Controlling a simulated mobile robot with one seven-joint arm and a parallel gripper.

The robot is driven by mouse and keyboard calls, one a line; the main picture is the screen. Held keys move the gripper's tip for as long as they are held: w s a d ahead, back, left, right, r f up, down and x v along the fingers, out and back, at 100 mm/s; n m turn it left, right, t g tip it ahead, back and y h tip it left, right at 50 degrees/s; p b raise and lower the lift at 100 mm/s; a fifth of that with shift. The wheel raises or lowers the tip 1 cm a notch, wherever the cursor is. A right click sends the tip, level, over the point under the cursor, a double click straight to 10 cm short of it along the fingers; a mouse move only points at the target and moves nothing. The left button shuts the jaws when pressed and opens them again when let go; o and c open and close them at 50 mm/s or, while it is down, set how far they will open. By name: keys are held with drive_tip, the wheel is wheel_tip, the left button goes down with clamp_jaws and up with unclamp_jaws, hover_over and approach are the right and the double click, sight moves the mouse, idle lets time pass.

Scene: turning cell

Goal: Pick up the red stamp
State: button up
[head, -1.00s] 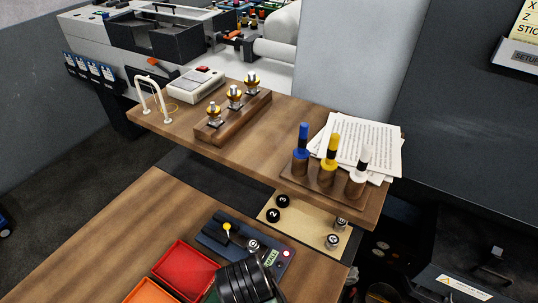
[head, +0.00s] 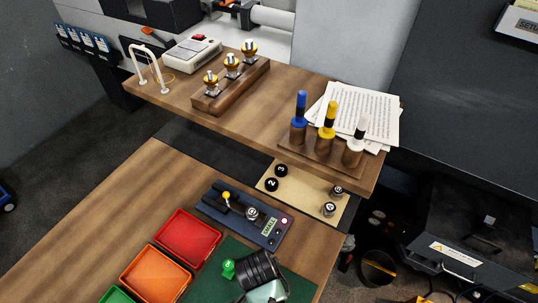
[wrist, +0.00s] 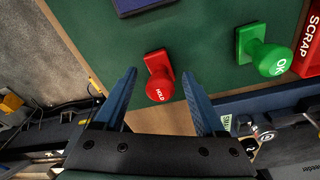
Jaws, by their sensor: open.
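The red stamp (wrist: 159,76), marked HOLD on its round knob, stands on a green mat (wrist: 205,35) in the wrist view. My gripper (wrist: 158,74) is open, its two blue fingers apart on either side of the knob in the picture. I see no contact, and the height gap cannot be told. A green stamp (wrist: 262,52) marked OK stands to the right, outside the right finger. In the head view the green stamp (head: 228,268) shows beside my dark wrist (head: 258,272). The red stamp is not visible in the head view, likely hidden by my arm.
A red tray (head: 188,238), an orange tray (head: 155,277) and a green tray (head: 116,296) stand left of the mat. A dark blue gauge block (head: 262,233) lies behind. In the wrist view, a dark blue object (wrist: 140,5) lies at the top and a SCRAP label (wrist: 308,45) at right.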

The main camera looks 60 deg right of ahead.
clamp_jaws()
idle(0.3)
wheel_tip(320, 180, up, 10)
drive_tip(key=shift+r+b, duration=0.1)
drive_tip(key=shift+b, duration=0.6)
